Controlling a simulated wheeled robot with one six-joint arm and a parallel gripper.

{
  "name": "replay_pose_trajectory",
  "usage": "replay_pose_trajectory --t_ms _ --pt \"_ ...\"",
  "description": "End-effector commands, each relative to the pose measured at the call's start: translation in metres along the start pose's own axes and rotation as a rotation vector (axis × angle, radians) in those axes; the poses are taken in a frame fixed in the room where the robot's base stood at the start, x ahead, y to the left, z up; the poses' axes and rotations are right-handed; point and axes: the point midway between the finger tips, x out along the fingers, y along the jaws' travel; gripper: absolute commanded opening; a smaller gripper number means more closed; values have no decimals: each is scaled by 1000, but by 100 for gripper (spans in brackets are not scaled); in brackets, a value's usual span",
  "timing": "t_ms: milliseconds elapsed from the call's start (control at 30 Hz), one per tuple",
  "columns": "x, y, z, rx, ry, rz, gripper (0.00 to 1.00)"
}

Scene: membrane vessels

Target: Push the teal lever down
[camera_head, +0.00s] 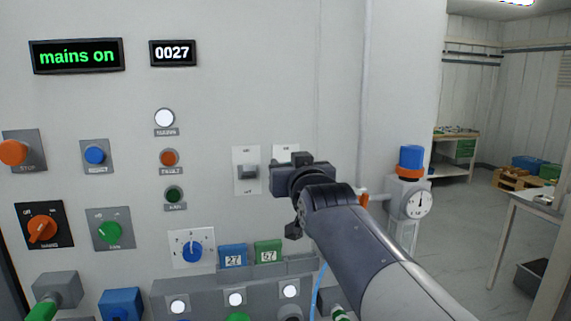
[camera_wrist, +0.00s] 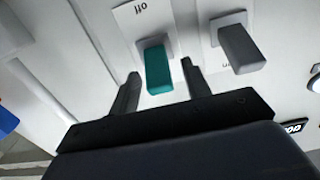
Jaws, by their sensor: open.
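The teal lever (camera_wrist: 159,70) shows in the wrist view, on a white plate (camera_wrist: 145,22) with an "off" label that appears upside down there. My gripper (camera_wrist: 160,71) is open, with one finger on each side of the lever; I cannot tell whether either finger touches it. In the head view my gripper (camera_head: 298,178) is in front of the panel and hides the teal lever; only the top of its white plate (camera_head: 286,150) shows.
A grey lever (camera_head: 248,171) on its own plate is close to the left of my gripper. Blue and green number tags (camera_head: 233,256) and a grey ledge (camera_head: 210,285) are below. A pipe with a blue-capped gauge (camera_head: 418,204) stands to the right. The display (camera_head: 77,56) reads "mains on".

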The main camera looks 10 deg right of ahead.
Motion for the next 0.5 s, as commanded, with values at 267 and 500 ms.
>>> replay_pose_trajectory --t_ms 267,500 --pt "0 0 0 0 0 0 36" --pt "0 0 0 0 0 0 16"
